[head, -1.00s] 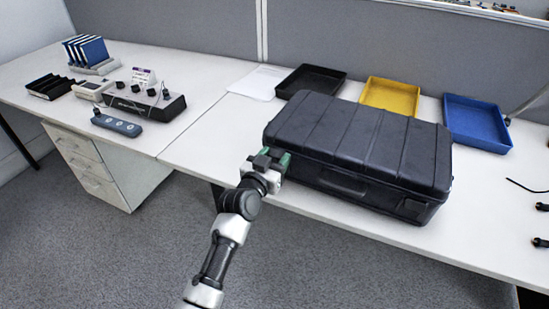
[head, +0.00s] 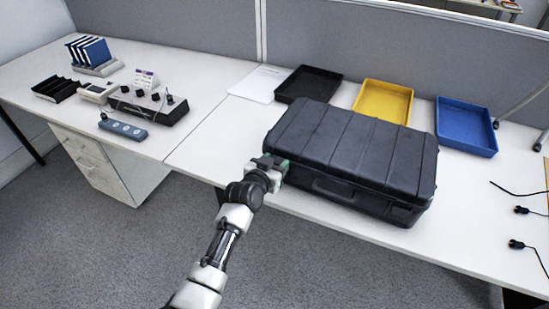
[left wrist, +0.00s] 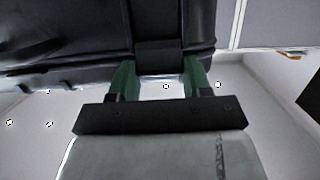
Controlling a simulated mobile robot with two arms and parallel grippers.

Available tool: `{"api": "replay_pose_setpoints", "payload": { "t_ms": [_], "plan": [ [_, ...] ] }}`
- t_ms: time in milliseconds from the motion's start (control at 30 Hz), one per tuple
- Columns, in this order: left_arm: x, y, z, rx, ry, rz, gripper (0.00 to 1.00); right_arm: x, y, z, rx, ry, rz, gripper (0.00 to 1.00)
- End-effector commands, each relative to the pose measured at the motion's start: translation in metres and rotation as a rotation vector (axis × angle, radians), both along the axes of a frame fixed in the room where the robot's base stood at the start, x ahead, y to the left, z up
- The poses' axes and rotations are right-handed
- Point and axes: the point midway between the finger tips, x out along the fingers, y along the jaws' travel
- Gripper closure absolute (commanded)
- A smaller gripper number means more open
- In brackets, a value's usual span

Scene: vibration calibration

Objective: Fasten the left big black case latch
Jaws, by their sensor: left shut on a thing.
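The big black case (head: 350,150) lies closed on the white desk, its handle side facing me. My left gripper (head: 276,168) is at the front left corner of the case, where the left latch sits. In the left wrist view the green fingers of my left gripper (left wrist: 160,78) stand on both sides of the black left latch (left wrist: 158,58) and are shut on it. The latch lies against the case front (left wrist: 65,45) in that view. In the head view my gripper hides the latch. My right gripper is not in view.
Black (head: 308,84), yellow (head: 384,102) and blue (head: 466,126) trays stand behind the case. Black cables (head: 520,210) lie at right. The desk's front edge is below the case.

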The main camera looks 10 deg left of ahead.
Motion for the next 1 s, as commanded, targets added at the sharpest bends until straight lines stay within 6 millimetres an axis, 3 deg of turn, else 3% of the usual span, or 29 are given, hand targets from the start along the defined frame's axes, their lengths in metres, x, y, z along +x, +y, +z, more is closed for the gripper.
{"api": "replay_pose_setpoints", "payload": {
  "t_ms": [233,267,400,767,1000],
  "plan": [
    [0.0,0.0,0.0,0.0,-0.002,0.001,0.75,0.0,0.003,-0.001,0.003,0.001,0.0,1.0],
    [0.0,0.0,0.0,0.0,-0.002,0.001,0.47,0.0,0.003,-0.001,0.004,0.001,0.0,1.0],
    [0.0,0.0,0.0,0.0,-0.002,0.001,0.26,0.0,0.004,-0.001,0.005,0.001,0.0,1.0],
    [-0.004,0.002,0.001,0.0,-0.002,0.001,0.26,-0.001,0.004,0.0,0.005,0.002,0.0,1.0],
    [-0.038,0.015,0.009,0.001,-0.001,0.001,0.26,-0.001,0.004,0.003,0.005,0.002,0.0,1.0]
  ]
}}
